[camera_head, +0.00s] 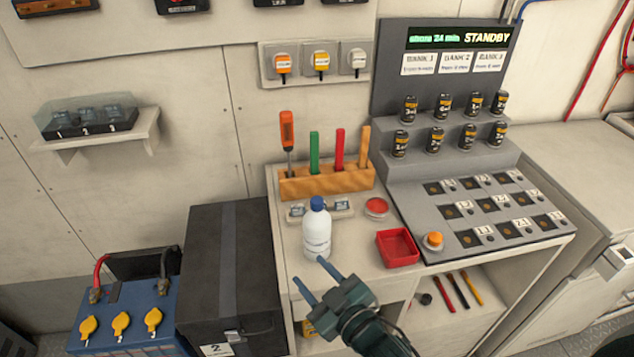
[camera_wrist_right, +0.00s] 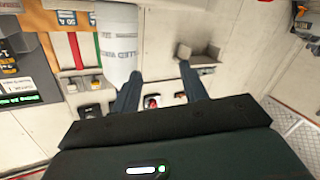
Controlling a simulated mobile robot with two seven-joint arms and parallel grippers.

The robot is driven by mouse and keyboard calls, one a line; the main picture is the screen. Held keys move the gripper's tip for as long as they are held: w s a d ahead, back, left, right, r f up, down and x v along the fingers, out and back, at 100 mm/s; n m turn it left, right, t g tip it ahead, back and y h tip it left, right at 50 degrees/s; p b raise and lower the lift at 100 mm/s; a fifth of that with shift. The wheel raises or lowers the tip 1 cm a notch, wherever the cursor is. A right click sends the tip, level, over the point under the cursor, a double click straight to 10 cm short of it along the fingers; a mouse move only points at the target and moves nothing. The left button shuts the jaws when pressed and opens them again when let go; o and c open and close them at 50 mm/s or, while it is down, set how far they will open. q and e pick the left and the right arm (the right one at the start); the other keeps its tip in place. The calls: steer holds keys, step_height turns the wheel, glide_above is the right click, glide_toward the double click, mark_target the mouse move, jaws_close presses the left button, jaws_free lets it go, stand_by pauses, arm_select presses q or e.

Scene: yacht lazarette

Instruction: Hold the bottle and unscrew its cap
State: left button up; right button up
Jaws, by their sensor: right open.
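A white bottle (camera_head: 317,235) with a blue cap (camera_head: 317,203) stands upright on the light counter. My right gripper (camera_head: 310,277) is open and empty, in front of the bottle and lower in the picture, with its fingers pointing up and left. In the right wrist view, the bottle's white labelled body (camera_wrist_right: 119,45) is at the upper left, by the left finger of my right gripper (camera_wrist_right: 160,85); it is not between the fingers. I cannot tell whether that finger touches it. The cap is not clearly seen there. My left gripper is not in view.
A wooden rack (camera_head: 327,182) with a screwdriver and coloured tools stands behind the bottle. A red tray (camera_head: 397,248), a red round item (camera_head: 376,207) and the sloped battery panel (camera_head: 480,215) are to the right. A black case (camera_head: 228,280) stands left of the counter.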

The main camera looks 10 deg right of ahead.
steer(key=w+a+r+n+y+b, duration=0.1)
steer(key=w+a+r+n+y, duration=0.3)
steer(key=a+r+n+y, duration=0.5)
steer(key=s+a+r+n+g+y+b, duration=0.1)
steer(key=s+a+r+n+g+y, duration=0.1)
steer(key=a+r+n+g+y, duration=0.6)
steer(key=n+g+h+b, duration=0.4)
steer(key=n+g+h, duration=0.4)
steer(key=n+h, duration=1.45)
glide_above(317, 200)
steer(key=shift+w+f+m+h, duration=0.1)
steer(key=shift+f+m+h, duration=0.25)
steer(key=shift+m+h, duration=0.45)
steer(key=shift+f+b, duration=0.7)
steer(key=shift+f, duration=0.05)
step_height(317, 200, down, 5)
steer(key=b, duration=0.3)
steer(key=shift+f+b, duration=0.2)
steer(key=shift+b, duration=0.1)
steer(key=shift+f, duration=0.2)
arm_select(q)
steer(key=shift+t+h, duration=0.8)
steer(key=w+d+f, duration=0.1)
steer(key=d+f, duration=0.1)
steer(key=f, duration=0.1)
steer(key=shift+w+d, duration=0.35)
steer(key=shift+w, duration=0.05)
